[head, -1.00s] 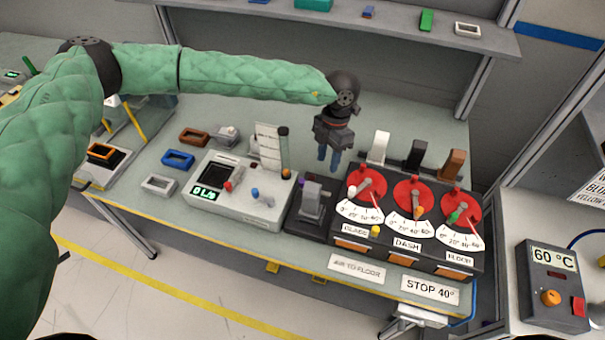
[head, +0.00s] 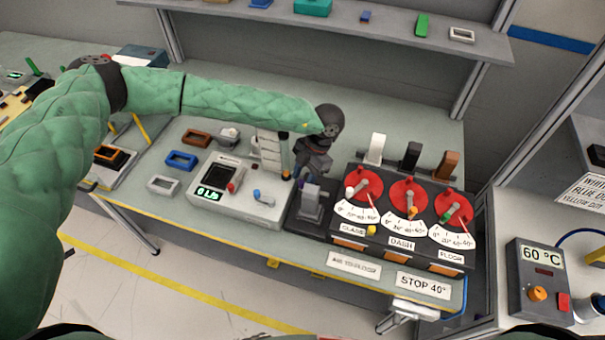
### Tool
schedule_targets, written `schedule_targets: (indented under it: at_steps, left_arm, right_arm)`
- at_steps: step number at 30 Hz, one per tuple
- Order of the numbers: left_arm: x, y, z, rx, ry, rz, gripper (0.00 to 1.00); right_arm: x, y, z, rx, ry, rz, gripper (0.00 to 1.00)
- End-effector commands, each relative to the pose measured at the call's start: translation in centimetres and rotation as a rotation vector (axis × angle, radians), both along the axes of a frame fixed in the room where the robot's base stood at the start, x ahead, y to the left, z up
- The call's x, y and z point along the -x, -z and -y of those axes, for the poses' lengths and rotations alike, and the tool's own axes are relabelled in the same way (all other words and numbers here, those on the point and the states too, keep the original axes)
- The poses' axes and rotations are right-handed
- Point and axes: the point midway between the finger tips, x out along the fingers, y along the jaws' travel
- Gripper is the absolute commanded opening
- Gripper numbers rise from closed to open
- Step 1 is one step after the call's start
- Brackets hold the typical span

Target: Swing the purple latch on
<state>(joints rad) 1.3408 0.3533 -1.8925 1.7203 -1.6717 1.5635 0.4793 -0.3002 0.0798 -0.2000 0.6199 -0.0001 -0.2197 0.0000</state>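The dark module (head: 299,219) with an upright grey block (head: 310,203) stands between the white console and the three-dial panel. A small purple part, likely the latch, shows beside the grey block in the earlier picture; now it is mostly hidden or too small to make out. My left gripper (head: 300,174) points down just behind and above this module, close to the block. Its fingertips are small and partly lost against the module, so I cannot tell their gap or any contact. My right gripper is not in view.
The white console (head: 235,205) with a display and an upright scale is close on the left. The three-dial panel (head: 395,237) with white, black and brown levers is close on the right. Blue (head: 181,160) and brown frames lie farther left. A shelf runs above the back.

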Motion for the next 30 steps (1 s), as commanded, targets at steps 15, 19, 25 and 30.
schedule_targets:
  at_steps: [15, 19, 25, 30]
  left_arm:
    - [0.18, 0.85, -0.29, -0.001, 0.0, 0.001, 0.25]
    - [0.18, 0.84, -0.3, -0.001, 0.0, 0.001, 0.0]
    - [0.16, 0.88, -0.3, -0.001, 0.003, 0.001, 0.0]
    - [0.08, 1.06, -0.26, -0.001, 0.023, 0.001, 0.0]
  right_arm:
    - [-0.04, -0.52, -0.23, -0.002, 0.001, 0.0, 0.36]
    - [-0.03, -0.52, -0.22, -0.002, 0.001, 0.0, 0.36]
    - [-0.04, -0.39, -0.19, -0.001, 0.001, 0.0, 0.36]
    - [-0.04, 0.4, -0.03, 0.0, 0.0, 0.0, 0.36]
